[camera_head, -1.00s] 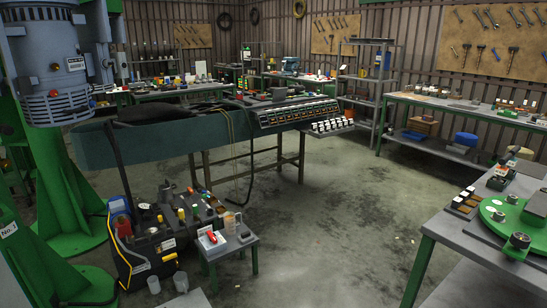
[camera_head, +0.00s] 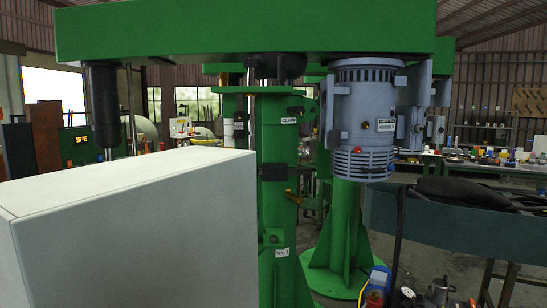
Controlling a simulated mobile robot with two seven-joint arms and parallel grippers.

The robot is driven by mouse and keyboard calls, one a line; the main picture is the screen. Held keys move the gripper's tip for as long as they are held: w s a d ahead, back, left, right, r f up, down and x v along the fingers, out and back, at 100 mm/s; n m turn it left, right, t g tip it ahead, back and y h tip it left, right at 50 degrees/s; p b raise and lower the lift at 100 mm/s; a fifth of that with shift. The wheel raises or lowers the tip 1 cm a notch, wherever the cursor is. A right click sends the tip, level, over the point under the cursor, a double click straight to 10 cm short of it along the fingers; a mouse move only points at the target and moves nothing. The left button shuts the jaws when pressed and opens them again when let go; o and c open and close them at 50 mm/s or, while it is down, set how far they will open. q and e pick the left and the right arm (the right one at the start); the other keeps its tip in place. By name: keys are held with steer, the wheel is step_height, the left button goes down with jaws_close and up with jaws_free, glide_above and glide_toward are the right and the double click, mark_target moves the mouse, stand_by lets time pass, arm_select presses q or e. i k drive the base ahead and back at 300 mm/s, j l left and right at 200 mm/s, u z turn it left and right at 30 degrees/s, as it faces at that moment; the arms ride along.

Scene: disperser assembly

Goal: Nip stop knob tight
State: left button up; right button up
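The green disperser machine (camera_head: 240,32) fills the middle of the head view, with a thick column (camera_head: 277,130) and a long horizontal arm across the top. A grey-blue motor (camera_head: 362,115) hangs at its right end. A dark cylinder with a thin shaft (camera_head: 102,105) hangs at its left end. A dark block (camera_head: 287,172) sits across a thin rod beside the column, and a dark round fitting (camera_head: 274,238) shows lower down. I cannot tell which part, if any, is the stop knob. Neither of my grippers is in view.
A large pale cabinet (camera_head: 140,235) blocks the lower left foreground. A long teal trough or bench (camera_head: 440,220) stands at the right, with tools on the floor below it. A workbench (camera_head: 480,160) with small items runs along the back right.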

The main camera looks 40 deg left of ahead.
mark_target(238, 117)
steer(key=i+u, duration=0.3)
steer(key=u, duration=0.15)
steer(key=i+l+u, duration=0.2)
steer(key=u, duration=0.2)
steer(key=i+l+u, duration=0.25)
steer(key=u, duration=0.2)
steer(key=i+l, duration=0.05)
